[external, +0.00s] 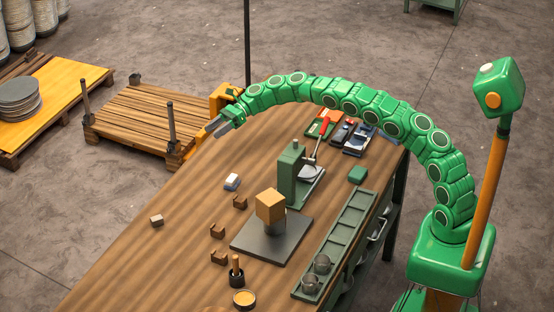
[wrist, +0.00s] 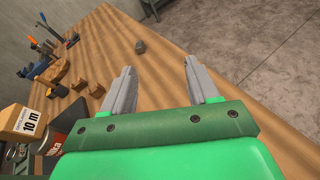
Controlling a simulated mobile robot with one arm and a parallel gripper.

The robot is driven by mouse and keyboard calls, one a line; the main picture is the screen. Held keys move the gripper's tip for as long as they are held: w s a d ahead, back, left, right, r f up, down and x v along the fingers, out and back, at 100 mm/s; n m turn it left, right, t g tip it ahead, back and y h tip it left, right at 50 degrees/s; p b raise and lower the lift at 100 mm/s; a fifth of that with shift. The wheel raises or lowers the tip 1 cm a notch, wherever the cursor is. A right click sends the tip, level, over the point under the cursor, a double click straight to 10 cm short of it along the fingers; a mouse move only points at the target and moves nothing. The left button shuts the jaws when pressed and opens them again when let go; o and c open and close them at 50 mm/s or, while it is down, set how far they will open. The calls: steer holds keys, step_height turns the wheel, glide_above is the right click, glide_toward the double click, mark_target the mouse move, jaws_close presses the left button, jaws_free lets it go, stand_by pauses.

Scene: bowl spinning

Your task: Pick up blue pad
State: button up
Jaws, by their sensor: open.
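A small grey block (external: 157,220) lies near the table's left edge. The table's left part is mostly clear.

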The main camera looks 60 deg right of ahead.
mark_target(230, 180)
steer(key=s+f+n+g, duration=0.2)
steer(key=s+f, duration=0.1)
steer(key=f, duration=0.1)
steer(key=s+f+n+g, duration=0.2)
steer(key=s+f+n, duration=0.1)
steer(key=f, duration=0.1)
steer(key=s+f+n+g, duration=0.2)
steer(key=s+f, duration=0.1)
steer(key=f, duration=0.1)
steer(key=shift+a+f+n+g+y, duration=0.1)
steer(key=shift+a+n+g+y, duration=0.2)
steer(key=shift+s+a+f, duration=0.15)
steer(key=shift+a, duration=0.05)
steer(key=shift+x, duration=1.1)
steer(key=shift+w+f+x, duration=0.15)
steer(key=shift+x, duration=0.7)
steer(key=shift+w+f+x, duration=0.1)
steer(key=shift+f+x, duration=0.05)
steer(key=shift+x, duration=0.75)
steer(key=shift+w+f+x, duration=0.15)
steer(key=shift+x, duration=0.7)
steer(key=shift+d, duration=0.2)
steer(key=c, duration=1)
steer(key=shift+c, duration=0.2)
